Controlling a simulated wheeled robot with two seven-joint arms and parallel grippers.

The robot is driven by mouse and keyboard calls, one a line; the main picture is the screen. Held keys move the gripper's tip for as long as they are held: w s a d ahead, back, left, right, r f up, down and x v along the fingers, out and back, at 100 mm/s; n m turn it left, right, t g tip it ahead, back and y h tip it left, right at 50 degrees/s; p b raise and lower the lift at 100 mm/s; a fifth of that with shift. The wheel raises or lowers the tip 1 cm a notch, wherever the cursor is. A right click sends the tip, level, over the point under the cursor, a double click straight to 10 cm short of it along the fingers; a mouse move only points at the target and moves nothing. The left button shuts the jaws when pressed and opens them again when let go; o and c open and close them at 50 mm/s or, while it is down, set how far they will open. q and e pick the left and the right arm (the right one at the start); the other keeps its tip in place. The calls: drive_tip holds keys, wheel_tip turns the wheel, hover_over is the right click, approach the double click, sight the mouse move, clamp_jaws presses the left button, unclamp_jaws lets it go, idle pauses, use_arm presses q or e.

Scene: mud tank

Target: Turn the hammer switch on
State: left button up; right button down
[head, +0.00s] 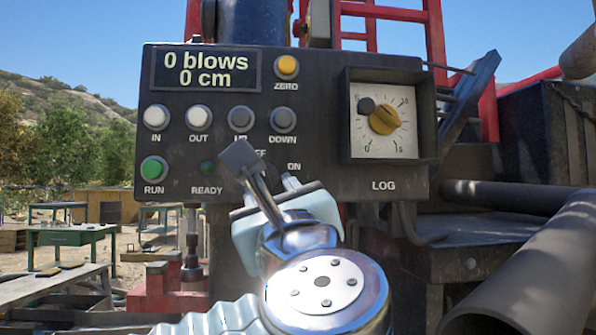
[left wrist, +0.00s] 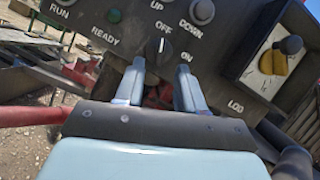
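The hammer switch is a dark rotary knob (left wrist: 158,50) between the OFF and ON labels on the control panel (head: 330,115). In the left wrist view its white mark points up toward OFF. In the head view my left gripper and a bracket on it mostly hide the knob. My left gripper (head: 270,192) is in front of the lower middle of the panel. In the left wrist view its two pale blue fingers (left wrist: 158,88) are apart with nothing between them. The knob lies just beyond the fingertips, roughly centred between them; I cannot tell the exact gap. My right gripper is not in view.
The panel display (head: 206,71) reads 0 blows, 0 cm. A green RUN button (head: 154,169), a dim READY lamp (head: 207,167), several push buttons and a dial (head: 384,118) surround the switch. Large dark pipes (head: 530,265) lie at the lower right.

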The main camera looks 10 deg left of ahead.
sight(265, 177)
use_arm(q)
drive_tip(key=p+x, duration=0.1)
drive_tip(key=x, duration=0.4)
drive_tip(key=shift+w+a, duration=0.1)
drive_tip(key=shift+w, duration=0.1)
clamp_jaws()
